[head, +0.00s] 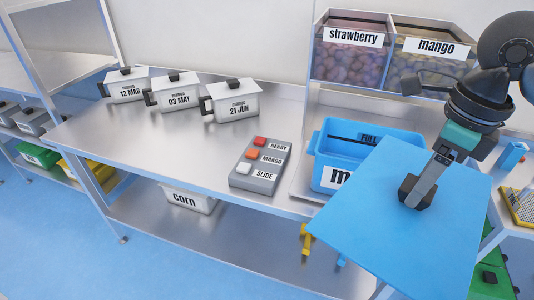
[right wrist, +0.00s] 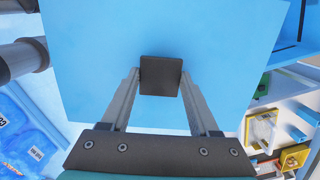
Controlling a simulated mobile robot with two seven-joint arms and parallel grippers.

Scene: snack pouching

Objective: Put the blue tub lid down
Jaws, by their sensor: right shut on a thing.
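The blue tub lid (head: 385,235) is a flat blue square with a dark square knob (right wrist: 160,75) in its middle. My right gripper (head: 412,198) is shut on that knob and holds the lid up, tilted, in front of the table's right part. The lid fills most of the right wrist view. The blue tub (head: 325,152) stands open behind the lid, with a "FULL" line inside. Its front label is partly hidden by the lid. My left gripper is not in view.
A grey button box (head: 260,165) sits left of the tub. Several white lidded pots (head: 233,102) stand at the back left. Strawberry (head: 350,60) and mango (head: 425,65) bins stand behind the tub. The metal tabletop (head: 130,140) is clear at front left.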

